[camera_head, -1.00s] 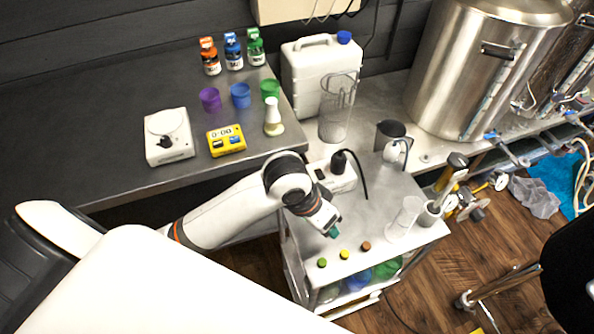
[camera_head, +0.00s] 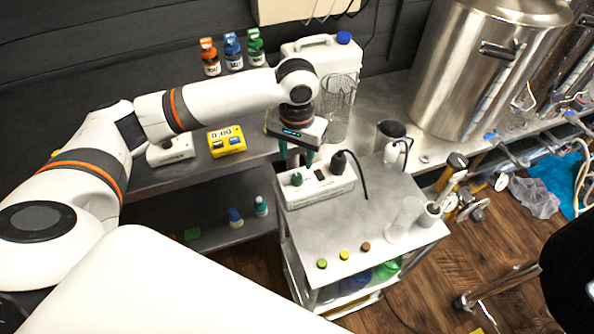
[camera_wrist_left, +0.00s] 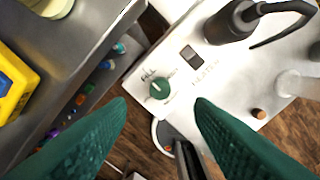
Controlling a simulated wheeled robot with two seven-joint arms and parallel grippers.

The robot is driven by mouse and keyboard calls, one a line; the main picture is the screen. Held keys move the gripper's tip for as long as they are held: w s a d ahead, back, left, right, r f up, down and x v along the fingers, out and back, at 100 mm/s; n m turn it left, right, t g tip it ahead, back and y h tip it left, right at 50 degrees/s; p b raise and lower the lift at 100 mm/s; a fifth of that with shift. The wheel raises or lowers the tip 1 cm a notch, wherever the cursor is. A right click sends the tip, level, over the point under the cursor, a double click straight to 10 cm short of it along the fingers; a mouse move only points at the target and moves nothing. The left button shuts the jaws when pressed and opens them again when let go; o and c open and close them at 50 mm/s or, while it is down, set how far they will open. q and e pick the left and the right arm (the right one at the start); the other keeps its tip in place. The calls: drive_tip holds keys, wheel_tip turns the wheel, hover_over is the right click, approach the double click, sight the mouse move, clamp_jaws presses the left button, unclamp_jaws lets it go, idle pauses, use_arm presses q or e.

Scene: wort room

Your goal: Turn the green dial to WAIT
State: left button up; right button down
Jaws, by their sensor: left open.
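The green dial (camera_head: 297,179) is on the top of a white control box (camera_head: 320,188) on the steel cart. In the left wrist view the dial (camera_wrist_left: 160,88) shows a pale pointer line, with small lettering beside it that I cannot read surely. My left gripper (camera_head: 296,156) points down just above the dial end of the box, in front of the white jug. Its two green fingers (camera_wrist_left: 158,112) are apart, with the dial showing between and beyond their tips. The fingers do not appear to touch it. My right gripper is not in view.
A dark rocker switch (camera_wrist_left: 191,57) and a black plug (camera_wrist_left: 230,22) with a cable are on the same box. The bench with a yellow timer (camera_head: 226,141) is at the left. The cart's middle is clear.

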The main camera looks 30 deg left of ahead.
sight(297, 176)
use_arm(q)
wheel_tip(297, 176, down, 7)
drive_tip(key=shift+f, duration=0.1)
idle(0.3)
drive_tip(key=c, duration=1)
drive_tip(key=shift+r+m+p, duration=0.2)
drive_tip(key=shift+m+p, duration=0.1)
drive_tip(key=shift+p, duration=0.5)
drive_tip(key=m+p, duration=0.6)
drive_tip(key=p, duration=0.1)
drive_tip(key=shift+r, duration=0.1)
drive_tip(key=m+p, duration=0.2)
drive_tip(key=m, duration=0.1)
drive_tip(key=m+p, duration=0.1)
drive_tip(key=m, duration=0.1)
drive_tip(key=shift+w+m+p, duration=0.1)
drive_tip(key=shift+m+p, duration=0.2)
drive_tip(key=shift+m, duration=0.1)
drive_tip(key=m+p, duration=0.1)
drive_tip(key=m, duration=0.4)
drive_tip(key=shift+f, duration=0.2)
drive_tip(key=shift+m, duration=0.3)
